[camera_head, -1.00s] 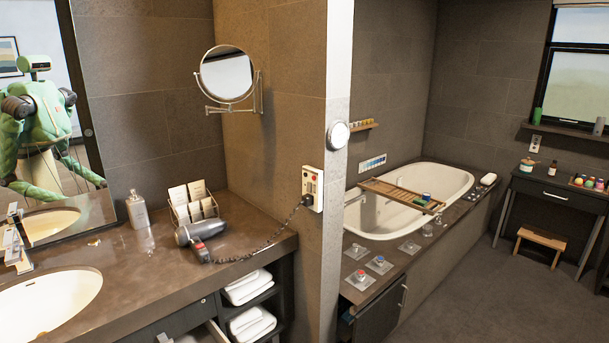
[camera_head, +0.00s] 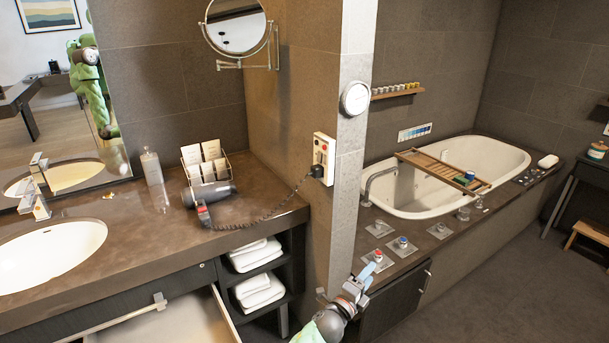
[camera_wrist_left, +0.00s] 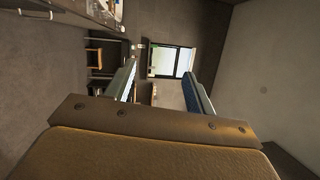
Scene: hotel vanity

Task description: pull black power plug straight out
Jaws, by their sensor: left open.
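The black power plug (camera_head: 317,171) sits in the lower part of a white wall panel (camera_head: 324,152) on the brown wall end, at the right end of the vanity. A dark coiled cord (camera_head: 262,220) runs from it to the hair dryer (camera_head: 211,194) on the counter. My left gripper (camera_head: 366,278) is low, below and right of the plug and well apart from it, in front of the tub-side cabinet. In the left wrist view, its two fingers (camera_wrist_left: 160,75) stand apart with nothing between them. The plug is not seen there. My right gripper is not in view.
The vanity counter (camera_head: 150,235) has a sink (camera_head: 50,255), a bottle (camera_head: 152,168) and a card rack (camera_head: 206,163). An open drawer (camera_head: 170,320) juts out below. A round mirror (camera_head: 236,25) hangs left of the panel.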

